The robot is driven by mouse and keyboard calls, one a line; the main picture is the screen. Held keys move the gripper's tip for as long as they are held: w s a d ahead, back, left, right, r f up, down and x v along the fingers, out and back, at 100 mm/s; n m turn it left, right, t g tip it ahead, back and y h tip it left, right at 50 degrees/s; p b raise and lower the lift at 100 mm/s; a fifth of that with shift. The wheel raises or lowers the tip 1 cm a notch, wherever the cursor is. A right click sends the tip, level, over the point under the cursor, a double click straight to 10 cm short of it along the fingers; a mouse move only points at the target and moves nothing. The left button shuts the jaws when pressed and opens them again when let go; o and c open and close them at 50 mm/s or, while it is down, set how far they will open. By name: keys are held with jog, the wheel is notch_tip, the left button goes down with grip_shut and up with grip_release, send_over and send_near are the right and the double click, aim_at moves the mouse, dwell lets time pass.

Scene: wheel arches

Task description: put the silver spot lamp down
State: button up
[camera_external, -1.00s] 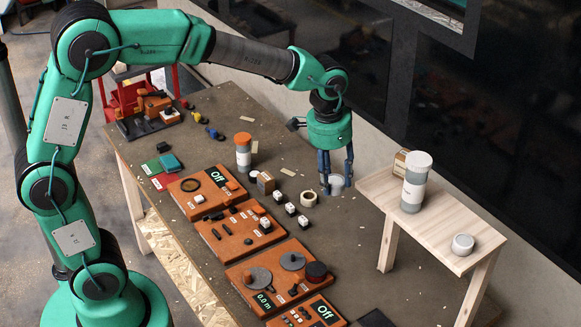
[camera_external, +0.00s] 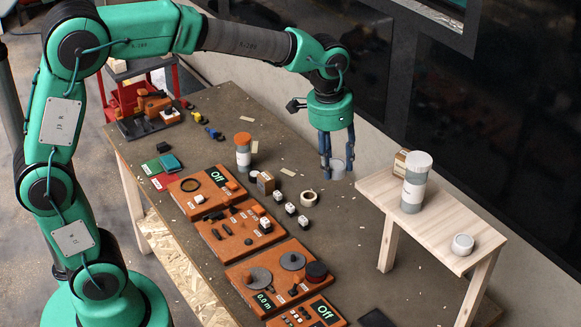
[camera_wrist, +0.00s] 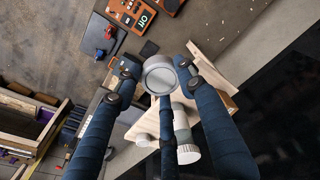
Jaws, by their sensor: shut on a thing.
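The silver spot lamp (camera_external: 338,169) is a short grey cylinder between the fingers of my gripper (camera_external: 337,163). In the wrist view its round face (camera_wrist: 160,75) shows pale grey inside a darker rim, between the blue fingertips. My gripper points down and is shut on the lamp, over the far right part of the brown workbench (camera_external: 352,235). The lamp appears to be a little above the bench top; the exact gap is hard to tell.
A wooden raised shelf (camera_external: 395,190) stands right of the lamp, bearing a tall white-lidded container (camera_external: 416,182) and a small round jar (camera_external: 463,244). Bench between panels and shelf is mostly clear.

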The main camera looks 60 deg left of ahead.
jog(key=w+a+b, duration=0.5)
jog(key=w+a, duration=0.2)
jog(key=w, duration=0.4)
jog(key=w+a+b, duration=0.5)
jog(key=w+a, duration=0.3)
jog(key=w, duration=0.3)
notch_tip(320, 180, down, 43)
jog(key=shift+r+p, duration=0.15)
jog(key=shift+p, duration=0.15)
jog(key=shift+w+d, duration=0.1)
jog(key=shift+f, duration=3.15)
jog(key=shift+f+b, duration=0.35)
jog(key=shift+f, duration=1.5)
jog(key=shift+f, duration=0.15)
